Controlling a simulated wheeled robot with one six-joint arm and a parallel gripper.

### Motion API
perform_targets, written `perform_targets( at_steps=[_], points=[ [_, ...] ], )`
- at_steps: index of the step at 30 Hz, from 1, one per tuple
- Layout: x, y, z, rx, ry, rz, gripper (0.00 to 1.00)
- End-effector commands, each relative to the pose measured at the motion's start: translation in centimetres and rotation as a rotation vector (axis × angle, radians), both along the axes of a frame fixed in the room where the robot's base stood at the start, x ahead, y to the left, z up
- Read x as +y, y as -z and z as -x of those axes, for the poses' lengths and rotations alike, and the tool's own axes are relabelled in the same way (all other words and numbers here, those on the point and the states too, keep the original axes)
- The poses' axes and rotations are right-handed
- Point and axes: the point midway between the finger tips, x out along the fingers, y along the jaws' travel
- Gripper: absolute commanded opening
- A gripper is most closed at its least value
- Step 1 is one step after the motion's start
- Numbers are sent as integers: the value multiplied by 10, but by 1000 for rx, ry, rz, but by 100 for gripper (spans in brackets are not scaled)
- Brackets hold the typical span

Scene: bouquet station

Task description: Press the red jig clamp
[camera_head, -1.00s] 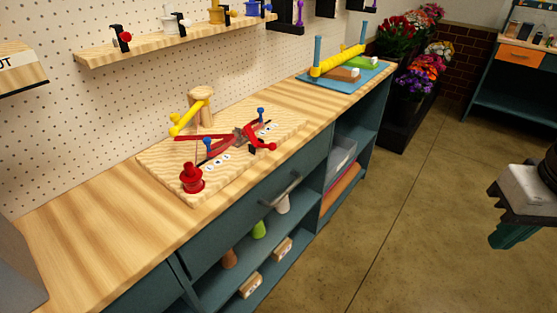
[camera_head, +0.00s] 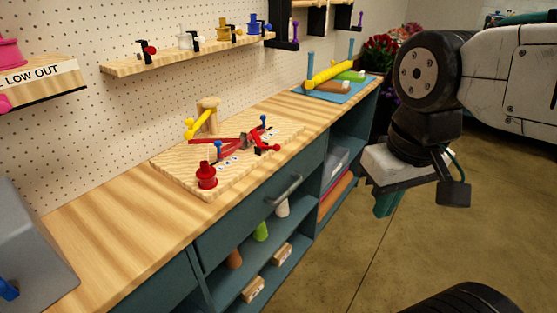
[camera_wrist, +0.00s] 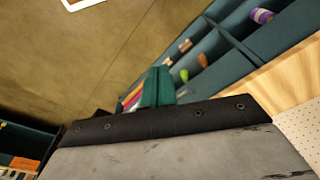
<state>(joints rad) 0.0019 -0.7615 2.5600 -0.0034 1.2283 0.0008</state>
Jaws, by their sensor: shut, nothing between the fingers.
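The red jig clamp (camera_head: 262,146) is on a light wooden jig board (camera_head: 178,172) on the workbench, toward the board's right side. The fingers also show in the wrist view (camera_wrist: 156,86). The clamp is not visible in the wrist view.
A grey box (camera_head: 30,255) is at the bench's left end. A shelf (camera_head: 180,56) hangs above. The bench top between box and board is clear.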

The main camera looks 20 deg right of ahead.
Motion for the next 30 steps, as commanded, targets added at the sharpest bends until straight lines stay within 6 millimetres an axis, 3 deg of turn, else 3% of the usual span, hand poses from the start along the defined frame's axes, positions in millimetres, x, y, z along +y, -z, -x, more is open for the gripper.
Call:
perform_targets(
  at_steps=[8, 16, 24, 30],
  points=[
    [9, 8, -5, 85, 37, -75, 0],
    [54, 33, -35, 422, 228, -444, 0],
    [79, 50, -101, 696, 490, -902, 0],
    [68, 72, -168, 811, 719, -1264, 0]
  ],
)
